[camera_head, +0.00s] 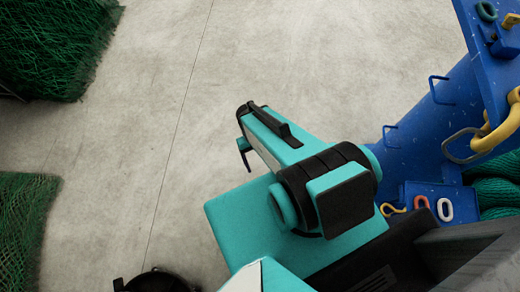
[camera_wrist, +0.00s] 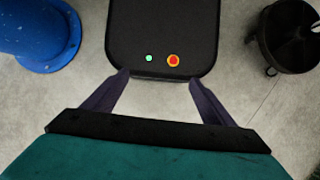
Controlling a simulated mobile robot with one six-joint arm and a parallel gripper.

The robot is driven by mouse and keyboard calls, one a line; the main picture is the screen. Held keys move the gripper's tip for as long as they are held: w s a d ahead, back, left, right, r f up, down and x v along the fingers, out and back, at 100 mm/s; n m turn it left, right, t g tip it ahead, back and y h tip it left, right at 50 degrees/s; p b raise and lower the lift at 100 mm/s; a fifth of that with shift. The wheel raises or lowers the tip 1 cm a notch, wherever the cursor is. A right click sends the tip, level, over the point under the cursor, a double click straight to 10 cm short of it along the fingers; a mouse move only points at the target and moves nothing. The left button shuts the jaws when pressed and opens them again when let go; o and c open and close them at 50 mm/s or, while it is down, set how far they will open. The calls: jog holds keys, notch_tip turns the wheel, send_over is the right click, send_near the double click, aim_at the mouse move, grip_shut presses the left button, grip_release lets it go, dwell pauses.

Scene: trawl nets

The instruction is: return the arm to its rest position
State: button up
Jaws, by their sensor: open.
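My teal arm (camera_head: 275,140) is folded close in front of my body in the head view, over the grey floor. My gripper (camera_wrist: 160,77) shows in the wrist view with its two dark fingers spread well apart. It is open, and nothing is held between the fingers. In the head view only a small dark part of the gripper end shows at the arm's far left; the fingertips cannot be made out there. The arm touches no outside thing that I can see.
A blue stand (camera_head: 436,118) with hooks, shackles and green rope is close on the right. Green nets (camera_head: 55,45) lie at the left. A black round object (camera_head: 157,281) is at the bottom; a similar one (camera_wrist: 290,35) shows in the wrist view. The middle floor is clear.

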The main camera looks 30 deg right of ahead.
jog(key=shift+s+a+f, duration=0.2)
jog(key=shift+s+a, duration=0.05)
jog(key=shift+s, duration=0.2)
jog(key=shift+s+a+f, duration=0.15)
jog(key=shift+s+a, duration=0.05)
jog(key=shift+s, duration=0.25)
jog(key=shift+f, duration=0.1)
notch_tip(320, 180, down, 8)
jog(key=b, duration=0.8)
jog(key=shift+s+n+g, duration=0.2)
jog(key=shift+n+g, duration=0.1)
